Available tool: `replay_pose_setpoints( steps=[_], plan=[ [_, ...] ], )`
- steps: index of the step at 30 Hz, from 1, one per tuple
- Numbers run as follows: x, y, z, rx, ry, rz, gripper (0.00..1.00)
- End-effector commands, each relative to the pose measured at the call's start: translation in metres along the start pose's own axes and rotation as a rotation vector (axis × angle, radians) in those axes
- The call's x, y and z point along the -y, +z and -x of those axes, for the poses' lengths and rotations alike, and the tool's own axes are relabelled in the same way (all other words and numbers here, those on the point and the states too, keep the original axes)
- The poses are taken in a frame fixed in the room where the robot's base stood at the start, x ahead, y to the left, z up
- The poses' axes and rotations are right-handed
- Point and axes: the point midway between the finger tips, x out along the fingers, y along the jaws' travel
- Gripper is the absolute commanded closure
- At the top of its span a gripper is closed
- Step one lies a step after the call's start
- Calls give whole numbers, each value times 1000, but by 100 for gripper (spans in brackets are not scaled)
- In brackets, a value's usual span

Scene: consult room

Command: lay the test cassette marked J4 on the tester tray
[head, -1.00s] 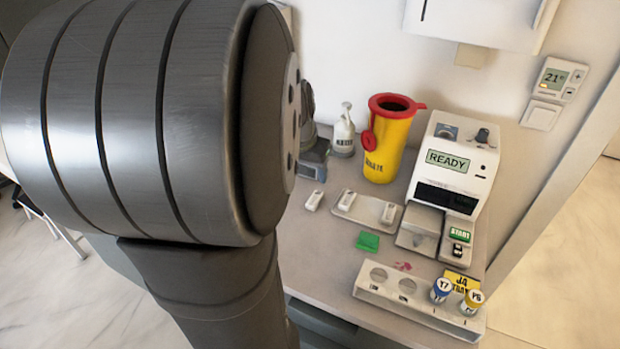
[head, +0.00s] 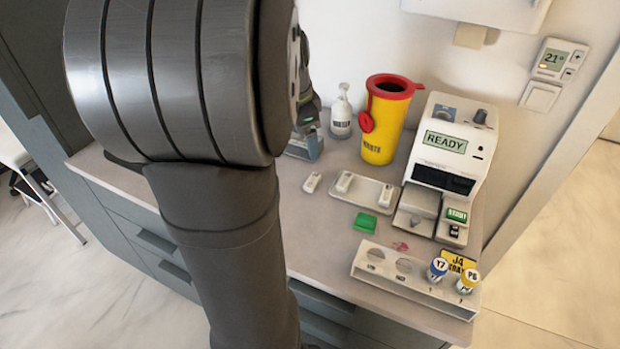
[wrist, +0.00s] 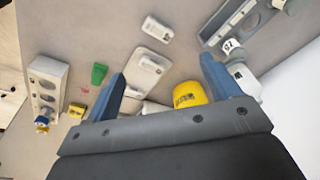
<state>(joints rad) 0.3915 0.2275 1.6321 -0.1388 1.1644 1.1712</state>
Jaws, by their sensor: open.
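In the head view, one white cassette (head: 312,182) lies loose on the desk. Two more, a left cassette (head: 344,181) and a right cassette (head: 386,195), lie on a pale plate (head: 364,192). Their marks are too small to read, so I cannot tell which is J4. The tester (head: 449,150) shows READY; its grey tray (head: 418,200) sticks out in front and looks empty. In the wrist view, my gripper (wrist: 163,66) is open and empty, its blue fingers pointing toward the plate (wrist: 152,50) and loose cassette (wrist: 157,28).
A yellow waste bin (head: 384,125) and white bottle (head: 341,115) stand behind the cassettes. A green block (head: 365,223) lies in front. A white rack (head: 400,272) holds two capped vials, near a yellow J4 card (head: 459,262). Bare desk (head: 325,235) lies left of the rack.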

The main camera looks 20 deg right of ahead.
Motion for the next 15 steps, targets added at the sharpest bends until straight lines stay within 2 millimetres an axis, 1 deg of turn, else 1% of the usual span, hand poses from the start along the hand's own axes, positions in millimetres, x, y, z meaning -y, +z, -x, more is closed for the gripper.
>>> replay_pose_setpoints(
  steps=[3, 9, 12, 15],
  plan=[
    [8, -3, 8, 13, 50, -236, 18],
    [17, -7, 21, 10, 131, -600, 18],
    [20, -8, 26, 3, 159, -722, 18],
    [21, -8, 28, -3, 176, -795, 18]
  ],
)
